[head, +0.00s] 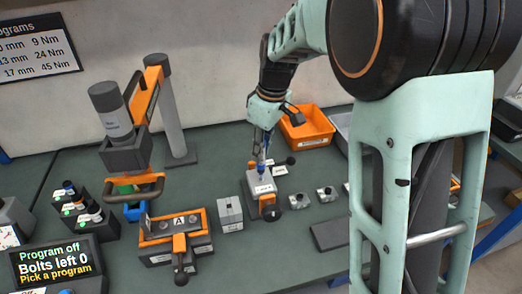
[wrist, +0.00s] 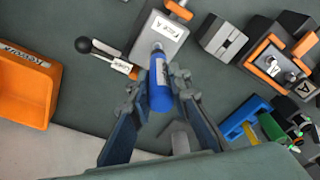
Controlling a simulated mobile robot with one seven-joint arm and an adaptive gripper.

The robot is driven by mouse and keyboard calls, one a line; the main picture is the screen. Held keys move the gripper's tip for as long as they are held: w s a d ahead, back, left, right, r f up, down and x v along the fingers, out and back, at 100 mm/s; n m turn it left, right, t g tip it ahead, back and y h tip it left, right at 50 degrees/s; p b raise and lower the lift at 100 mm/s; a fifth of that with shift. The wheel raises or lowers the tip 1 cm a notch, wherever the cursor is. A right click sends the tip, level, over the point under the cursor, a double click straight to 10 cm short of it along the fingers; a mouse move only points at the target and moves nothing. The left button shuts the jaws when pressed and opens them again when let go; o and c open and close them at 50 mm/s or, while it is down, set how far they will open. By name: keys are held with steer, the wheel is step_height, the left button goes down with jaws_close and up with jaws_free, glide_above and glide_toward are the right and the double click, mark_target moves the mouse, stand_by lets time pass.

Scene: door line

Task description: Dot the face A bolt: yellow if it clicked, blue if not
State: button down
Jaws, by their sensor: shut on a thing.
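My gripper (head: 262,150) is shut on a blue marker (wrist: 160,84), which also shows in the head view (head: 262,170). The marker points down, and its pale tip end is over or at a grey block (wrist: 166,28) labelled "Face A". This block also shows in the head view (head: 254,182). I cannot tell whether the tip touches it. The bolt is not clear, hidden or too small under the marker. An orange and grey fixture (head: 162,240) with an "A" plate stands to the left. The display (head: 56,262) reads "Program off", "Bolts left 0", "Pick a program".
A grey split block (head: 229,214) stands between the fixture and the Face A block. A black ball lever (wrist: 88,45) sticks out beside the Face A block. An orange bin (head: 308,128) is behind. A tall tool on an orange arm (head: 150,85) stands at left.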

steer(key=shift+r+p, duration=1.6)
steer(key=shift+r, duration=0.85)
